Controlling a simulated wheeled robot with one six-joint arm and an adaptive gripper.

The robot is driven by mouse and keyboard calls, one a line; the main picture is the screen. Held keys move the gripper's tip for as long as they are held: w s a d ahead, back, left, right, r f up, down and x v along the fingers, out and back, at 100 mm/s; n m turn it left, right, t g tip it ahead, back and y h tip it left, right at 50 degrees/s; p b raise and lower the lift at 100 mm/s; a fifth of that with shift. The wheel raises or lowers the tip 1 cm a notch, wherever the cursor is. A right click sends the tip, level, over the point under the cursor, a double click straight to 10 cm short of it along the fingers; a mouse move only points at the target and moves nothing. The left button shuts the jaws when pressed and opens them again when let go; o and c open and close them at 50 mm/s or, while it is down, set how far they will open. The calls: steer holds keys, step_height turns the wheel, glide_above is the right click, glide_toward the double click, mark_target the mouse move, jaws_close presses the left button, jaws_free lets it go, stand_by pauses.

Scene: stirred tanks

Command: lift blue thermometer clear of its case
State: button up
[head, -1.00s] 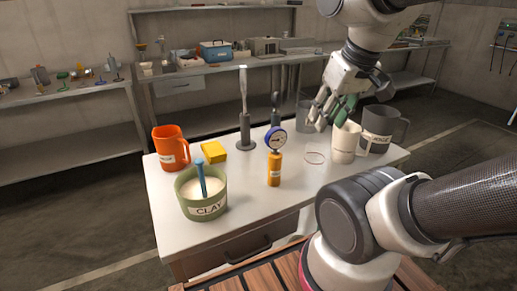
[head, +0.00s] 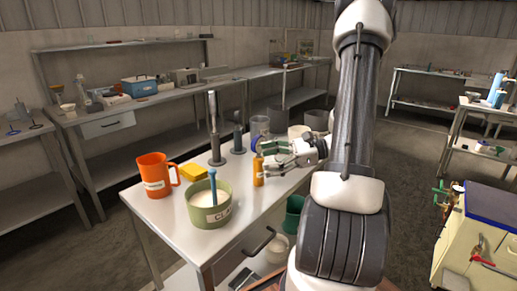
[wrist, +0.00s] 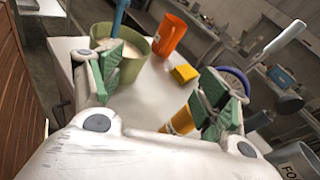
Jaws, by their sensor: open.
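The blue thermometer has a round dial with a blue rim. In the wrist view its blue rim (wrist: 238,77) shows partly behind my right-hand finger; its face is hidden. Its orange case (head: 258,172) stands upright on the white table; in the wrist view the case (wrist: 181,121) shows beside the same finger, low between the fingers. In the head view my gripper (head: 272,153) is at the height of the case top, just right of it, and covers much of the dial. My gripper's green-padded fingers (wrist: 166,78) are spread apart. I cannot tell whether a finger touches the dial.
A green clay bowl (head: 208,213) with a blue-handled tool, an orange mug (head: 155,178) and a yellow block (head: 194,172) stand left of the case.

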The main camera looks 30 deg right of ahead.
mark_target(260, 152)
steer(key=w+d+f+m+t+h, duration=0.1)
steer(key=w+d+f+m+t, duration=0.2)
steer(key=d+m+t, duration=0.3)
steer(key=shift+g+h, duration=0.3)
steer(key=shift+g, duration=0.1)
steer(key=x, duration=0.6)
steer(key=shift+w, duration=0.55)
steer(key=c, duration=1.1)
